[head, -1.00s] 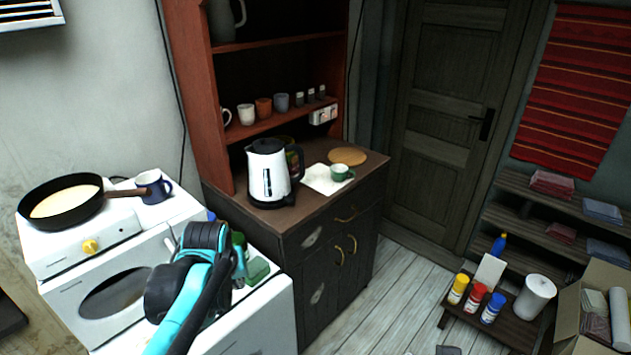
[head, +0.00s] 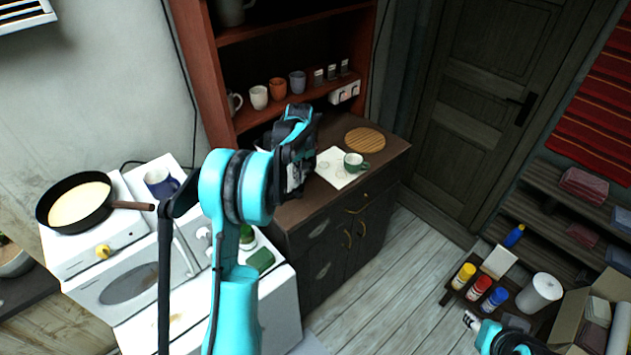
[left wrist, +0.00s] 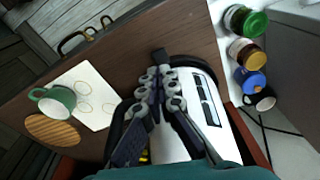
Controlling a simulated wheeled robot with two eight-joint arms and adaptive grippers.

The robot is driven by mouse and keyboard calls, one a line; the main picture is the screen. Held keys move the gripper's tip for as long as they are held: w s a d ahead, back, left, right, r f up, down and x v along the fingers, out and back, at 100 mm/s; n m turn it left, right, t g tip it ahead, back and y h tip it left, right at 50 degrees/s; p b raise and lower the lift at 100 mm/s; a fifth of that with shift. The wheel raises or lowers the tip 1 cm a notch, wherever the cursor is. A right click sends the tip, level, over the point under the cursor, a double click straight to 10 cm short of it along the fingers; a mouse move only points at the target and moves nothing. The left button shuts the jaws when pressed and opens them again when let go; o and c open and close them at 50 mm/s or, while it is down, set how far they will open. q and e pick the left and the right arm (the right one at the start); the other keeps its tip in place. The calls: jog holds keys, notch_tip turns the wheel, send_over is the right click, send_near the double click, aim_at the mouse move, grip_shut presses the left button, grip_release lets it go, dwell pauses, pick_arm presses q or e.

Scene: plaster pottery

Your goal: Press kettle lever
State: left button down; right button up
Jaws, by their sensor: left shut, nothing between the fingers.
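The white kettle (left wrist: 190,95) with a dark window strip stands on the brown cabinet top, filling the middle of the left wrist view. A dark curved part, apparently its handle, shows at its left, and a small black tab (left wrist: 160,56) sticks out above the fingers; I cannot tell if this is the lever. My left gripper (left wrist: 160,76) is shut and empty, directly over the kettle; contact cannot be told. In the head view my left gripper (head: 292,160) hides nearly all of the kettle. Part of my right gripper (head: 472,320) shows low at the right; its opening is unclear.
A green cup (head: 355,162) on a white sheet (head: 335,178) and a round wooden board (head: 365,140) are beside the kettle. Mugs stand on the red shelf (head: 245,120) behind. A pan (head: 78,202) sits on the white stove at left. Jars (left wrist: 245,52) line the kettle's other side.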

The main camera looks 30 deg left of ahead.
aim_at(299, 195)
dwell(0.3)
pick_arm(q)
jog(key=shift+w+a+f+b, duration=0.15)
jog(key=shift+f+b, duration=0.8)
jog(key=shift+f, duration=0.8)
jog(key=shift+w+a+f+b, duration=0.15)
jog(key=shift+f+b, duration=0.8)
jog(key=shift+f, duration=0.8)
